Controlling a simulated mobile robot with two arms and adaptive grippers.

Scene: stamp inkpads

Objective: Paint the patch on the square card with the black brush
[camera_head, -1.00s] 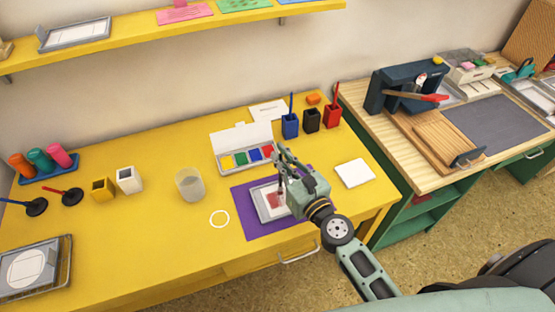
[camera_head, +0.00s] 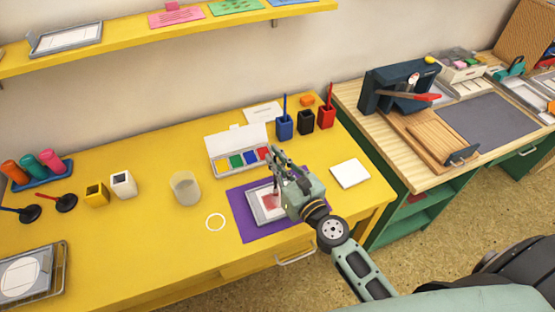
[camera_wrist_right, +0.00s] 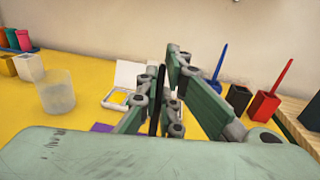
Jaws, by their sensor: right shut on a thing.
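My right gripper (camera_head: 275,168) is shut on the black brush, whose dark handle (camera_wrist_right: 155,101) stands between the fingers in the right wrist view. The gripper is over the square card (camera_head: 257,204), which lies in a pale frame on a purple mat (camera_head: 250,229). A reddish patch (camera_head: 270,203) shows on the card, partly hidden by the gripper. The brush tip is close to the patch; I cannot tell whether it touches. The black holder (camera_head: 305,122) has no brush in it. My left gripper is not in view.
An open paint box (camera_head: 236,160) lies behind the mat. A blue holder (camera_head: 284,128) and a red holder (camera_head: 325,117) hold brushes. A white square (camera_head: 350,173) lies to the right.

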